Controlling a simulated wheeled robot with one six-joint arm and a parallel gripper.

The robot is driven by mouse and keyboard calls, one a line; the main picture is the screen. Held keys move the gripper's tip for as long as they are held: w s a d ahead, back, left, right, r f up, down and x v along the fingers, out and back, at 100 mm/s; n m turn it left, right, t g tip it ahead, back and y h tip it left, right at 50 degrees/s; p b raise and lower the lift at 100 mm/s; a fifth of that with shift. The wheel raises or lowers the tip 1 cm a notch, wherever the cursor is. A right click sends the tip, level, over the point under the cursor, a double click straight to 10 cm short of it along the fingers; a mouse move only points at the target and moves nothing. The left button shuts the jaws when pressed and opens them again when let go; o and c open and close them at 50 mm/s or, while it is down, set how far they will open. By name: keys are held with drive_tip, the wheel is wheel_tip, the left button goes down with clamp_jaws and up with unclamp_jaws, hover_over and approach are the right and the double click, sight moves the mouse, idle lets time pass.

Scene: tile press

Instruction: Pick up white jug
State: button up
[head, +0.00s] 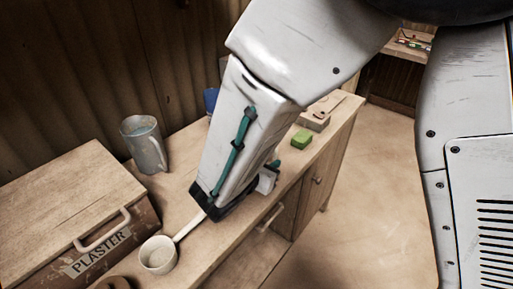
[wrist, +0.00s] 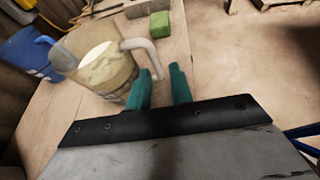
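In the wrist view, a pale, cream-tinted jug (wrist: 88,66) stands upright on the bench with a light filling inside. Its white handle (wrist: 140,46) points toward my gripper. My gripper (wrist: 160,76) is open, its two teal fingers apart. The handle's lower end shows by the gap between the fingertips, and the left finger is close to the jug's side; I cannot tell whether they touch. In the head view my arm hides most of this jug, and my gripper (head: 268,178) is partly hidden.
A grey-blue mug-like jug (head: 145,143), a plaster box (head: 68,205) and a white ladle (head: 158,255) are on the bench to the left. A green block (head: 301,139) lies to the right. A blue container (wrist: 28,54) stands beside the jug.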

drive_tip(key=shift+w+f, duration=0.25)
drive_tip(key=shift+w, duration=0.1)
drive_tip(key=x, duration=0.7)
drive_tip(key=shift+a, duration=0.15)
clamp_jaws()
